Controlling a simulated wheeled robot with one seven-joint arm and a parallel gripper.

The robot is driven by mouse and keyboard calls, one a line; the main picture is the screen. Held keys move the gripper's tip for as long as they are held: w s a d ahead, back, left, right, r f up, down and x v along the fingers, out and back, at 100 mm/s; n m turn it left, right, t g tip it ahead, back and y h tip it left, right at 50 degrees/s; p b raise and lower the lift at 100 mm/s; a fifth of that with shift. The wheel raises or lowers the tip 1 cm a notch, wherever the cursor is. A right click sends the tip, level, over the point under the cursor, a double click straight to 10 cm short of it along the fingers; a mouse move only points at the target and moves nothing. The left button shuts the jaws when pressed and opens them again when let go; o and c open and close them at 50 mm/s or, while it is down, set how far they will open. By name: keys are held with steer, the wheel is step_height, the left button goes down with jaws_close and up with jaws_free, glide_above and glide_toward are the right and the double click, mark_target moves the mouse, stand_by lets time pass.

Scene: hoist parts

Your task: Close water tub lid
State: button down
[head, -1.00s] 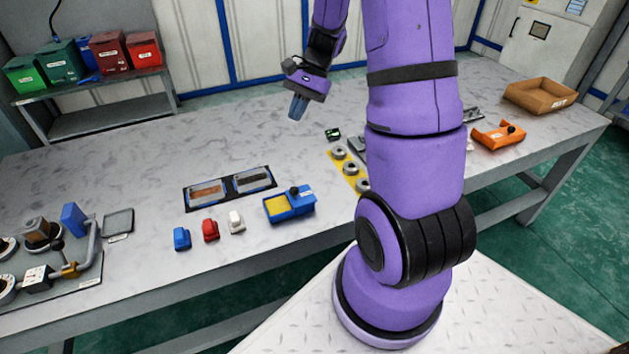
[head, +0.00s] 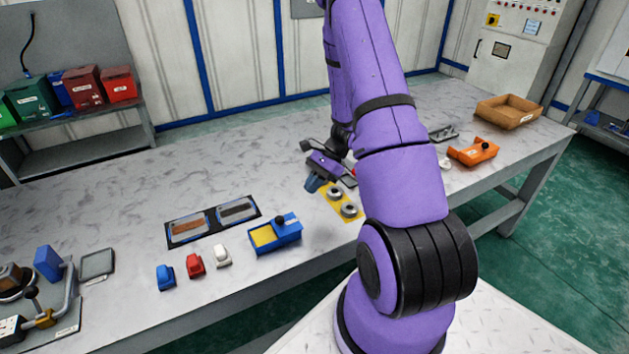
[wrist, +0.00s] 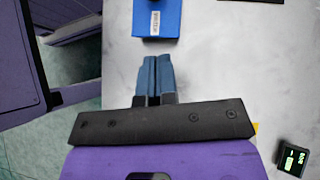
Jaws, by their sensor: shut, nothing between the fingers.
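A blue tub (head: 262,240) sits near the table's front edge in the head view. A yellow surface shows in its left part, and a blue section with a black knob (head: 279,220) is at its right. A blue block-like part with a white label (wrist: 157,20) shows at the top of the wrist view and looks like this tub. My gripper (head: 312,186) is shut and empty, low over the table, behind and right of the tub. In the wrist view its blue fingers (wrist: 152,72) are together, apart from the blue part.
A yellow mat with grey rings (head: 341,201) lies right of the tub. Blue, red and white small blocks (head: 194,265) and a dark two-panel tray (head: 212,221) lie left. An orange holder (head: 472,152) and cardboard tray (head: 507,111) are at right. The back-left table is clear.

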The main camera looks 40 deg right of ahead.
mark_target(291, 220)
steer(key=x, duration=0.5)
steer(key=a+r+x, duration=0.1)
steer(key=x, duration=0.2)
steer(key=shift+a, duration=0.15)
steer(key=shift+a+f, duration=0.15)
steer(key=shift+a, duration=0.4)
steer(key=a, duration=0.2)
steer(key=w+a, duration=0.1)
steer(key=a, duration=0.2)
steer(key=w+a, duration=0.1)
steer(key=a, duration=0.1)
steer(key=shift+w+a, duration=0.1)
steer(key=shift+a, duration=0.15)
steer(key=shift+d, duration=0.4)
steer(key=d, duration=0.1)
steer(key=d+r, duration=0.1)
steer(key=d, duration=0.1)
steer(key=d+r, duration=0.1)
steer(key=shift+d, duration=0.4)
steer(key=v, duration=0.8)
steer(key=shift+r, duration=0.15)
